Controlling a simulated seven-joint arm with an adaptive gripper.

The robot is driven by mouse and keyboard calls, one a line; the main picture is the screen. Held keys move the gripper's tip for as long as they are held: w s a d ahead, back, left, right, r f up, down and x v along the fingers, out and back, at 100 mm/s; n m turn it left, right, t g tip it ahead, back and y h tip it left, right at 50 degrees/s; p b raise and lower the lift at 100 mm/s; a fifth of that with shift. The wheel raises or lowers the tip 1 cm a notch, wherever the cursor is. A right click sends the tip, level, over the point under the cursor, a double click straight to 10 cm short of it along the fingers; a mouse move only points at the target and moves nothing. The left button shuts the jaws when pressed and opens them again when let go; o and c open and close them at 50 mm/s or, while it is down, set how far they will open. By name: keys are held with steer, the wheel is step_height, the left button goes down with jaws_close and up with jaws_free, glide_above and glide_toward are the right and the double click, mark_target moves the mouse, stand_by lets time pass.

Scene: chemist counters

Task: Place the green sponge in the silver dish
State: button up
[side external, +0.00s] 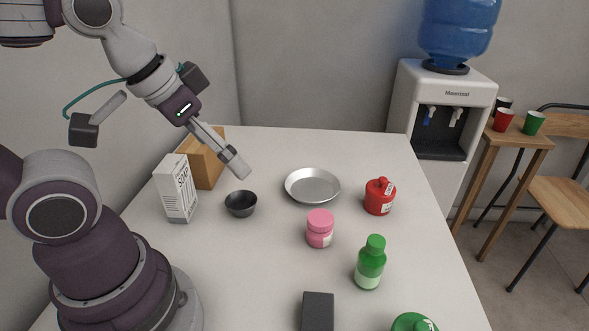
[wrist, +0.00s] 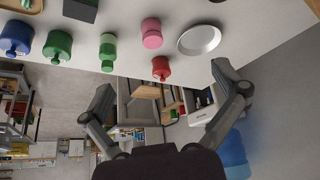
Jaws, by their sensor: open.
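The silver dish (side external: 313,185) is a round, shallow, empty plate at the back middle of the white table; it also shows at the top of the wrist view (wrist: 199,40). No clearly green sponge shows. My gripper (side external: 237,167) is raised left of the dish, above a small black bowl. In the wrist view its fingers are spread, with nothing between them.
The black bowl (side external: 241,204), a soap box (side external: 177,189) and a wooden block (side external: 207,158) stand at the left. A pink jar (side external: 319,229), a red jar (side external: 379,196), a green bottle (side external: 370,263) and a green-topped container (side external: 413,322) stand middle and right. A water cooler (side external: 437,105) is behind.

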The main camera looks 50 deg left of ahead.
steer(key=w+d+f+m+g, duration=0.45)
steer(key=d+f+m, duration=0.4)
steer(key=d, duration=0.45)
steer(key=shift+m+g, duration=0.25)
steer(key=shift+g, duration=0.3)
steer(key=f, duration=0.8)
steer(key=d+f, duration=0.1)
steer(key=f, duration=0.3)
steer(key=shift+s+f, duration=0.1)
steer(key=shift+s, duration=0.2)
steer(key=c, duration=1.1)
steer(key=r, duration=0.7)
steer(key=w+r, duration=0.1)
steer(key=r, duration=0.2)
steer(key=shift+a+r, duration=0.2)
steer(key=shift+a, duration=0.1)
steer(key=w+a+r+n, duration=0.3)
steer(key=w+a+n, duration=0.1)
steer(key=a, duration=0.3)
steer(key=w+a+r+n, duration=0.3)
steer(key=a+r+n, duration=0.1)
steer(key=a+n, duration=0.15)
steer(key=m, duration=1)
glide_above(318, 311)
steer(key=shift+n, duration=0.25)
step_height(318, 311, down, 7)
steer(key=shift+f, duration=0.2)
